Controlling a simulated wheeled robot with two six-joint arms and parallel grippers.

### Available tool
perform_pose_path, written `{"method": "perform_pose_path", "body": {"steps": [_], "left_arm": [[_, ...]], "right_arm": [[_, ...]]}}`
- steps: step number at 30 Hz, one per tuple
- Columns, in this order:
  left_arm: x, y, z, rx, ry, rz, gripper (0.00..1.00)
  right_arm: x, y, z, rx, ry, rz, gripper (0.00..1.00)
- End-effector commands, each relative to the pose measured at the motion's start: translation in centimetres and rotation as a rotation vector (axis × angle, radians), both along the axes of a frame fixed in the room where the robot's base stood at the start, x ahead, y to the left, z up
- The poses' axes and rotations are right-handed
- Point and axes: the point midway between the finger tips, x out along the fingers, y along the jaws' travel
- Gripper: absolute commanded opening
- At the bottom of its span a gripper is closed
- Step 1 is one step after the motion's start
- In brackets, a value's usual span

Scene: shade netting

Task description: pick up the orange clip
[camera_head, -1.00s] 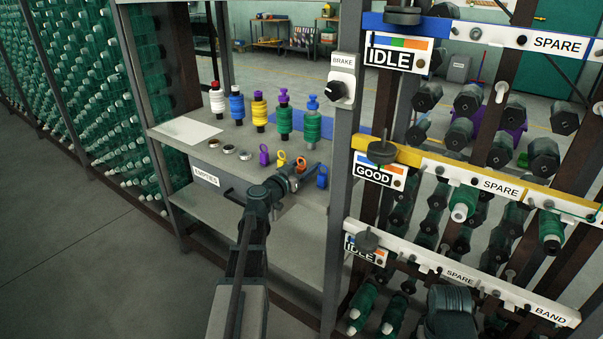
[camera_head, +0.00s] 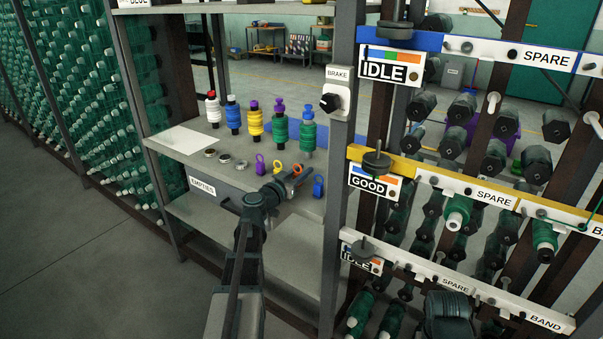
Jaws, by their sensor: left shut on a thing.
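The orange clip (camera_head: 297,169) shows as a small ring just above the jaws of my left gripper (camera_head: 292,178). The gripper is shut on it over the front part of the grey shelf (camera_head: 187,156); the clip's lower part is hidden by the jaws. A yellow clip (camera_head: 278,167) and a purple clip (camera_head: 260,164) stand left of it, and a blue clip (camera_head: 318,186) stands close on the right. My right gripper is not in view.
Behind the clips stand several thread spools, such as the green one (camera_head: 307,137). Small metal rings (camera_head: 225,158) lie to the left. An upright post with the BRAKE knob (camera_head: 330,102) rises close to the right. A lower shelf (camera_head: 200,215) is empty.

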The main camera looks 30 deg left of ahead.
Motion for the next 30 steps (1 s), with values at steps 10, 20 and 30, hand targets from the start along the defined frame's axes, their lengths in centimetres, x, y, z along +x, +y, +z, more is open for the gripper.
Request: {"method": "perform_pose_path", "body": {"steps": [10, 20, 30], "left_arm": [[0.0, 0.0, 5.5, 0.0, 0.0, 0.0, 0.0], [0.0, 0.0, 9.0, 0.0, 0.0, 0.0, 0.0], [0.0, 0.0, 8.9, 0.0, 0.0, 0.0, 0.0]], "right_arm": [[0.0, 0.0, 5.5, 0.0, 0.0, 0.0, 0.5], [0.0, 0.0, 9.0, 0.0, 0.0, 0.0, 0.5], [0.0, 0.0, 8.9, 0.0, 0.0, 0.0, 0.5]]}}
